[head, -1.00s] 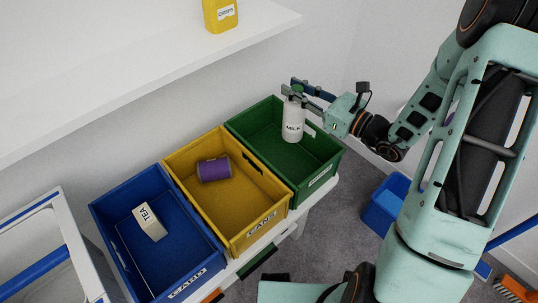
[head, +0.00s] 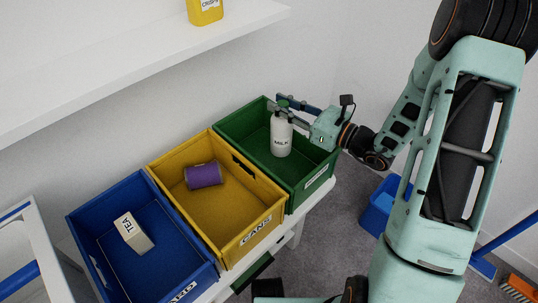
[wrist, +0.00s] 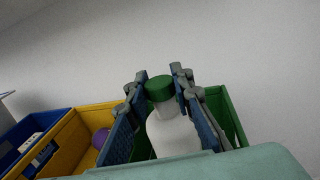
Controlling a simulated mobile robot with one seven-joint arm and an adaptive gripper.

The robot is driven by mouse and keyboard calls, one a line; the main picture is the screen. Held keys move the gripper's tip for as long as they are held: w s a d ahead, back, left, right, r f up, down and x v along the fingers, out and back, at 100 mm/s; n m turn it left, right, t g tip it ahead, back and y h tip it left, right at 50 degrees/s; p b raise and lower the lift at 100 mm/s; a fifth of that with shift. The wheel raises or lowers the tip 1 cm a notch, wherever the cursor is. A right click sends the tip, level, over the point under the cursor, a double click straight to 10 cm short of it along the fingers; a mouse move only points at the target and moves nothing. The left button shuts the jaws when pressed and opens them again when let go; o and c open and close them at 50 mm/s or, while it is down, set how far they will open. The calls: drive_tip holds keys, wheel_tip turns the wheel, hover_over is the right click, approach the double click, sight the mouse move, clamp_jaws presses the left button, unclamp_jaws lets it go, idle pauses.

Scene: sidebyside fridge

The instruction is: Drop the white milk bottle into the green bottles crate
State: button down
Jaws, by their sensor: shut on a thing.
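The white milk bottle (head: 281,136) has a green cap and a "MILK" label. It hangs upright over the green crate (head: 315,180), with its lower part within the crate's outline in the head view. My gripper (head: 287,108) is shut on the bottle near its neck. In the wrist view the bottle (wrist: 172,132) stands between the two blue-padded fingers (wrist: 160,100), cap toward the top. The green crate (wrist: 232,118) shows behind and beside it. Whether the bottle's base touches the crate floor cannot be told.
The yellow crate (head: 245,238) beside it holds a purple can (head: 203,175). The blue crate (head: 85,235) at left holds a tea box (head: 132,233). A white shelf (head: 120,70) with a yellow crisps container (head: 206,10) overhangs at upper left. A blue bin (head: 378,210) stands on the floor.

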drive_tip(key=shift+r, duration=0.1)
drive_tip(key=c, duration=1.6)
unclamp_jaws()
drive_tip(key=v, duration=1.2)
drive_tip(key=shift+s+d, duration=0.1)
